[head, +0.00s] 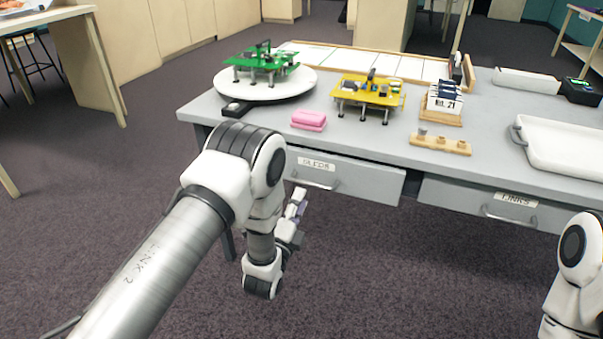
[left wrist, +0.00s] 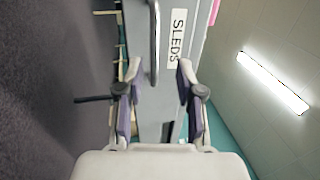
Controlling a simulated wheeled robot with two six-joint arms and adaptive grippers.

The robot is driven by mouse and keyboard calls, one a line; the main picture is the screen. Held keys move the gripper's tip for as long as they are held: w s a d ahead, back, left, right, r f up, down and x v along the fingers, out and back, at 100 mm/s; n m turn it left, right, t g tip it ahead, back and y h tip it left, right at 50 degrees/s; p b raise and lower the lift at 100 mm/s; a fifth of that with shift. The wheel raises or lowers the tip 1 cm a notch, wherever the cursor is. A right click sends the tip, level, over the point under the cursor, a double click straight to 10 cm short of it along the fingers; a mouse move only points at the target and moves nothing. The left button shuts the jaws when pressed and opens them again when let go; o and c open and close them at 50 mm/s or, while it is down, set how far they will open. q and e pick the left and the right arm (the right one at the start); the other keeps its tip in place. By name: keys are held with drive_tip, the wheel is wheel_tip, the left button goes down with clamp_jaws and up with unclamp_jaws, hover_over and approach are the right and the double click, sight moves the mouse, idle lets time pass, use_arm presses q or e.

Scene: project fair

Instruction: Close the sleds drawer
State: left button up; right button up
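The sleds drawer (head: 370,182) is the left drawer under the grey table in the head view; it stands out a little from the table front. Its label and handle (head: 318,185) face me. In the left wrist view the drawer front (left wrist: 163,100) runs upright, with the bar handle (left wrist: 155,45) and SLEDS label beyond the fingers. My left gripper (left wrist: 159,72) is open and empty, its two fingers apart before the drawer front; contact cannot be told. In the head view the left gripper (head: 297,205) is partly hidden below the drawer's left end. My right gripper is out of view.
The right drawer (head: 465,200) has its own handle and label. On the table (head: 385,145) are a green board on a white round stand, a yellow board (head: 368,92), a pink block (head: 308,120), a wooden block and a white tray (head: 570,148). Floor before the table is clear.

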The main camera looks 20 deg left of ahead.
sight(311, 184)
use_arm(q)
drive_tip(key=x, duration=0.2)
drive_tip(key=b+x, duration=0.1)
drive_tip(key=x, duration=0.1)
drive_tip(key=f+x, duration=0.1)
drive_tip(key=x, duration=0.2)
drive_tip(key=shift+w+d+b, duration=0.2)
drive_tip(key=shift+b, duration=0.1)
drive_tip(key=shift+r, duration=0.1)
drive_tip(key=shift+c, duration=0.4)
clamp_jaws()
